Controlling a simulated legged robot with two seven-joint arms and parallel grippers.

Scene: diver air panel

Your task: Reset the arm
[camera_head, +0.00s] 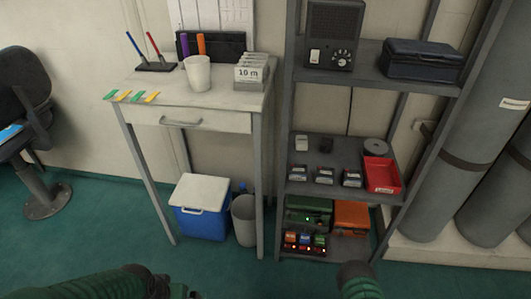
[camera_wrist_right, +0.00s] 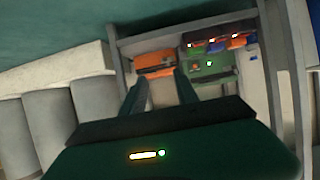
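My right gripper (camera_wrist_right: 163,77) shows in the right wrist view with its two fingers apart and nothing between them. Beyond the fingers is the shelf rack's lower level. In the head view my right arm (camera_head: 358,279) shows only as a green and dark part at the bottom edge, in front of the rack. My left arm (camera_head: 95,286) comes in low from the bottom left. Its far end (camera_head: 178,290) is cut off by the frame edge, and no left fingers can be made out. Neither arm visibly touches the furniture.
The grey rack (camera_head: 268,190) carries a radio (camera_head: 333,35), a dark case (camera_head: 420,60), a red bin (camera_head: 381,174), and green (camera_head: 308,210) and orange (camera_head: 351,216) cases. A white desk (camera_head: 225,120), blue cooler (camera_head: 201,220) and chair (camera_head: 22,85) stand left; cylinders (camera_head: 432,180) stand right. Floor (camera_head: 110,235) is clear.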

